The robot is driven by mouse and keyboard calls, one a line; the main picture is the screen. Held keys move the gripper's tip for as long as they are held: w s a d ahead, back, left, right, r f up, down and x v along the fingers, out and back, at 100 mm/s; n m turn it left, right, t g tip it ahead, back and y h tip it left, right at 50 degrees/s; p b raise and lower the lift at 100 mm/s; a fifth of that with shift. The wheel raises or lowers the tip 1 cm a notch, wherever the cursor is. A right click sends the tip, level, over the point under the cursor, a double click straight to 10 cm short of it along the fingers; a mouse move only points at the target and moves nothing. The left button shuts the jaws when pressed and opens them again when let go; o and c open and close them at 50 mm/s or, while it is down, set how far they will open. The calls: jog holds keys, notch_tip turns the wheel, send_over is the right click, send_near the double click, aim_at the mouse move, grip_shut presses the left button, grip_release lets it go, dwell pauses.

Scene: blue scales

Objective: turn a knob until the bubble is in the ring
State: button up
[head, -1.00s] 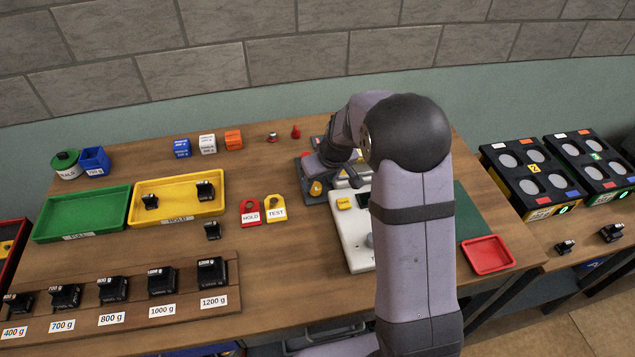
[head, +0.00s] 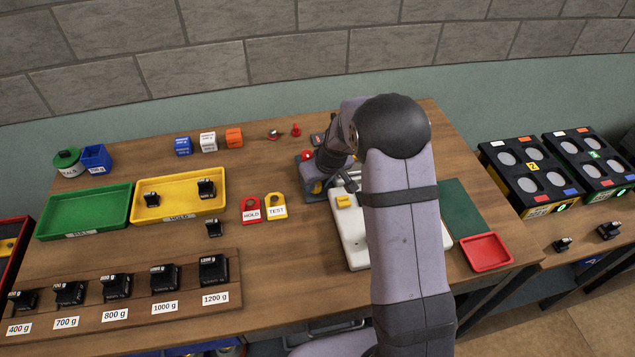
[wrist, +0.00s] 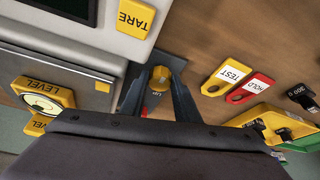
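A yellow knob (wrist: 160,78) sits on a dark plate by the corner of the scale, with a small "UP" label below it. My gripper (wrist: 158,92) is over it, one finger on each side. The fingers look apart, with gaps beside the knob. In the head view my gripper (head: 318,187) is low at the left of the scale, mostly hiding the knob. The yellow-framed level (wrist: 45,103) is at the left of the wrist view, with a dark ring on its pale face. The bubble's exact place is too small to tell. The white scale (head: 354,240) is partly hidden by my arm.
The yellow TARE button (head: 344,201) is close to my gripper. The red HOLD tag (head: 251,210) and yellow TEST tag (head: 275,207) lie to the left. Black weights stand on a wooden rack (head: 140,302) at front left. A red tray (head: 486,252) is at right.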

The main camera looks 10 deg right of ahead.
jog(key=shift+r+p, duration=0.1)
jog(key=shift+p, duration=0.35)
jog(key=shift+r+m+p, duration=0.1)
jog(key=shift+m+p, duration=0.2)
jog(key=shift+p, duration=0.2)
jog(key=shift+m+h+p, duration=0.3)
jog(key=shift+p, duration=0.2)
jog(key=shift+f, duration=0.2)
jog(key=o, duration=1.1)
jog(key=shift+c, duration=0.2)
jog(key=shift+r, duration=0.1)
jog(key=b+v, duration=0.2)
jog(key=v, duration=0.5)
jog(key=shift+b, duration=0.4)
